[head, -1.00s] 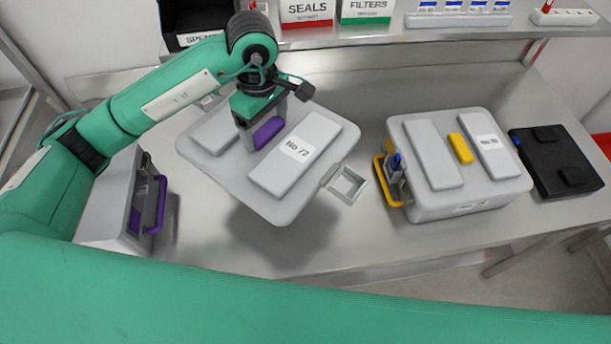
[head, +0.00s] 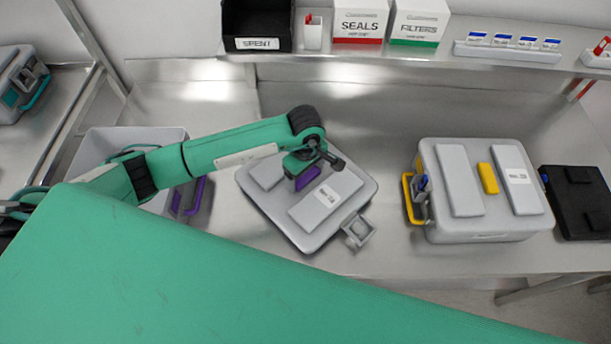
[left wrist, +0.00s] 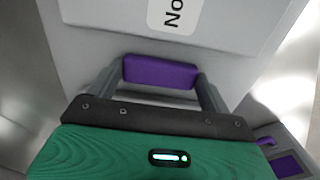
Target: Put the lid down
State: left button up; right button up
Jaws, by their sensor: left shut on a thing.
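The grey lid (head: 285,212), with raised panels, a white label and a purple grip (head: 309,178), lies flat, low over the steel bench in the middle of the head view. Little shadow shows round it; I cannot tell for sure that it touches the bench. A grey latch (head: 358,230) sticks out at its front right. My left gripper (head: 302,174) is above the lid, shut on the purple grip. In the left wrist view the purple grip (left wrist: 160,72) sits between the fingers, with the lid (left wrist: 85,45) behind it. My right gripper is not in view.
A grey washer tub (head: 92,153) with a purple handle (head: 196,197) stands left, partly behind my arm. A closed grey case (head: 465,226) with yellow handles stands right, beside a black case (head: 582,222). Bare bench separates lid and closed case. A shelf (head: 400,58) runs behind.

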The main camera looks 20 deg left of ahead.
aim_at(306, 176)
pick_arm(q)
notch_tip(306, 176, down, 3)
jog(key=shift+r+p, duration=0.1)
jog(key=shift+p, duration=0.4)
jog(key=shift+f, duration=0.25)
jog(key=shift+f+b, duration=0.1)
jog(key=shift+b, duration=0.25)
jog(key=o, duration=1.5)
jog(key=shift+c, duration=0.2)
